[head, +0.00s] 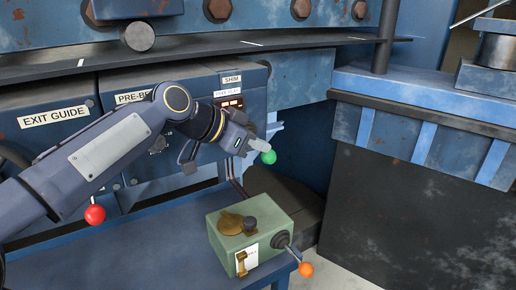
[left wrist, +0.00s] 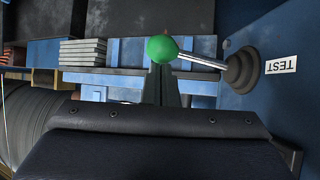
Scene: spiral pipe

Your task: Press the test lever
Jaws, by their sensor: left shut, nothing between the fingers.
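The test lever has a green ball knob (head: 268,157), which shows at the tip of my left gripper in the head view. In the left wrist view the green knob (left wrist: 162,49) sits on a shiny metal rod that runs right to a dark boot on a blue panel. A white TEST label (left wrist: 281,65) is beside the boot. My left gripper (head: 256,144) is shut and empty, its fingertips close by the knob. The shut fingers (left wrist: 162,82) overlap the knob's lower edge in the wrist view; I cannot tell whether they touch it. My right gripper is out of view.
A green control box (head: 250,235) with an orange-knobbed lever (head: 305,269) stands on the blue bench below. A red knob (head: 95,214) hangs left under my arm. The panel labelled EXIT GUIDE (head: 54,116) lies behind. A large blue-topped dark block (head: 430,190) fills the right.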

